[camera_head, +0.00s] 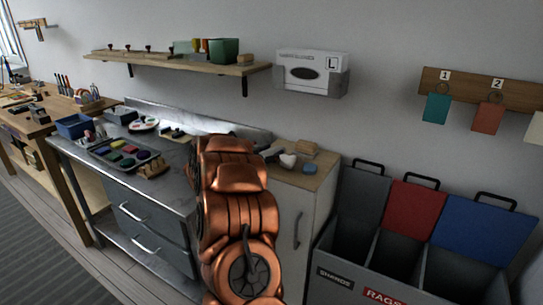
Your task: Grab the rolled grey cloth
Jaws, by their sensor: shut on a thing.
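My copper-coloured arm stands in the middle of the view and reaches towards the wooden-topped cabinet and the metal bench. My gripper is hidden behind the arm's upper links, so its jaws and anything in them do not show. A small dark grey shape (271,152) shows just right of the arm at the cabinet top. I cannot tell whether it is the rolled grey cloth or something else. No other rolled grey cloth can be made out.
On the cabinet top (318,182) are a white object (288,160), a blue block (309,168) and a tan block (305,148). Left is a metal bench with a tray (101,152) and a blue bin (74,126). Right are open-lidded bins (399,284). A shelf (165,62) hangs above.

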